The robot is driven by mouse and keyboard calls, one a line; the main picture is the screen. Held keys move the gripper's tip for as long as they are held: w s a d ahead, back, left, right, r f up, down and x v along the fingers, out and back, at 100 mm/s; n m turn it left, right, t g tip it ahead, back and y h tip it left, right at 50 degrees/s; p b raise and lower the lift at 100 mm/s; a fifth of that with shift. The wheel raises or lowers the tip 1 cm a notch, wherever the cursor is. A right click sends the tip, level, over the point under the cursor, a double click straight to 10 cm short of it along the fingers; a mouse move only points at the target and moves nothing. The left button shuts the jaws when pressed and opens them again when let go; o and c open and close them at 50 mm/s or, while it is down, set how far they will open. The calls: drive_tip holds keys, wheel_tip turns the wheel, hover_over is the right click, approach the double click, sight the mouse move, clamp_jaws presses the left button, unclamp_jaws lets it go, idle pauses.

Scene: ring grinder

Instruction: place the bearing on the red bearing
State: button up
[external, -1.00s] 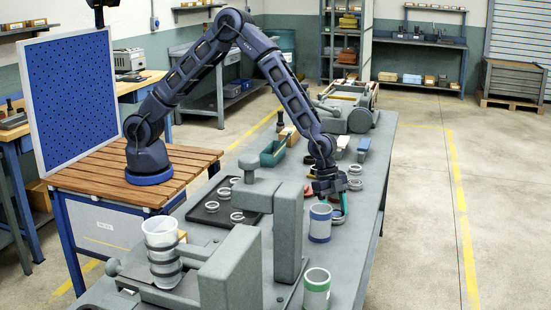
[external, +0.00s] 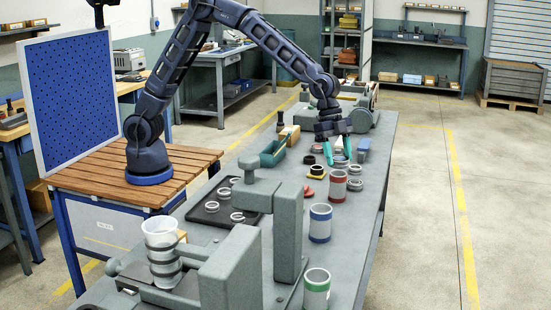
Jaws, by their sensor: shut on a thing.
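The red bearing (external: 337,190) is a grey cylinder with red bands, upright on the grey workbench (external: 345,262), behind the blue-banded cylinder. My gripper (external: 339,156) has teal fingers and is behind and above the red bearing in the picture. It is shut on a bearing, a pale grey ring (external: 341,162) seen between and just below the fingertips. The ring looks apart from the red bearing. Their exact gap in depth cannot be told from this one view.
A blue-banded cylinder (external: 320,224) and a green-banded one (external: 317,291) stand nearer the front. Loose rings (external: 354,184) lie right of the red bearing. A dark tray (external: 222,213) with rings is at left. A tall grey press (external: 289,232) stands in front.

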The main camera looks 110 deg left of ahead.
drive_tip(key=shift+r, duration=0.35)
drive_tip(key=shift+a, duration=0.25)
drive_tip(key=a+n+t+y, duration=0.1)
drive_tip(key=a+n, duration=0.3)
drive_tip(key=a, duration=1)
drive_tip(key=r+n+g+y, duration=0.15)
drive_tip(key=n+y, duration=0.35)
drive_tip(key=n, duration=0.8)
hover_over(319, 146)
drive_tip(key=s, duration=0.1)
drive_tip(key=f, duration=1.9)
drive_tip(key=shift+d, duration=0.4)
